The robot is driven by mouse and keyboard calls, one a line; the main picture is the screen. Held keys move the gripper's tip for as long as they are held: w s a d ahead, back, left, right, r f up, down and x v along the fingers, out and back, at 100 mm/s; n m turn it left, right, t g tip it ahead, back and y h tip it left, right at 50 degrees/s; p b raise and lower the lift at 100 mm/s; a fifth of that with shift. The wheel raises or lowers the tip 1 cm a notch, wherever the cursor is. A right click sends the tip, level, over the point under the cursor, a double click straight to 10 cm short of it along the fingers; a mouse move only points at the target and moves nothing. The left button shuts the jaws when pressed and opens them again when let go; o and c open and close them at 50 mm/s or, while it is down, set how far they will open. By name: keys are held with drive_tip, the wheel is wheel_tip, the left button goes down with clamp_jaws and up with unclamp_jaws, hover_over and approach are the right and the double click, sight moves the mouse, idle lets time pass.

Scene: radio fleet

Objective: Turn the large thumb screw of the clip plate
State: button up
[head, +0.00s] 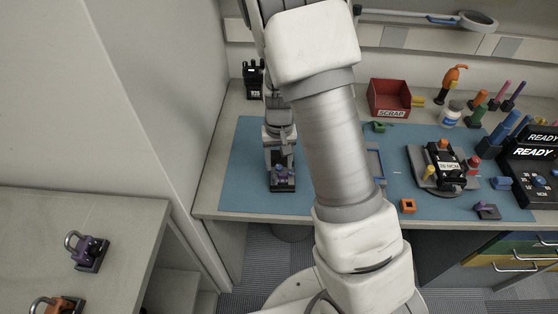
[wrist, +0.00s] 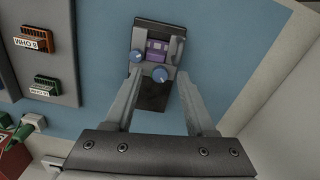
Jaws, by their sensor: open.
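The clip plate (wrist: 157,38) lies on the blue mat below my gripper, dark with a purple block on it. It carries two blue thumb screws: a larger one (wrist: 160,75) near the middle and a smaller one (wrist: 136,56) to its left. In the head view the clip plate (head: 283,183) shows under my gripper (head: 281,158). In the wrist view my gripper (wrist: 161,82) is open, with a finger on each side of the larger screw. I cannot tell whether the fingers touch it.
A grey tray (wrist: 65,75) with labelled clips lies to the left in the wrist view. A red scrap bin (head: 388,98), a black radio in a cradle (head: 443,165) and an orange block (head: 407,206) are to the right. A black device (head: 253,80) stands behind.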

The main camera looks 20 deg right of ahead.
sight(279, 167)
wheel_tip(279, 167, up, 17)
drive_tip(key=p, duration=0.2)
drive_tip(key=shift+r, duration=0.2)
drive_tip(key=shift+r, duration=0.1)
idle(0.4)
drive_tip(key=s+r+t, duration=0.2)
drive_tip(key=s+r, duration=0.4)
drive_tip(key=s, duration=0.4)
drive_tip(key=s+r+n+t, duration=0.1)
drive_tip(key=s+r+t, duration=0.2)
drive_tip(key=s+r, duration=0.3)
drive_tip(key=s, duration=0.4)
drive_tip(key=shift+d+n+t, duration=0.15)
drive_tip(key=shift+n+t, duration=0.15)
drive_tip(key=shift+d+r, duration=0.1)
idle(0.3)
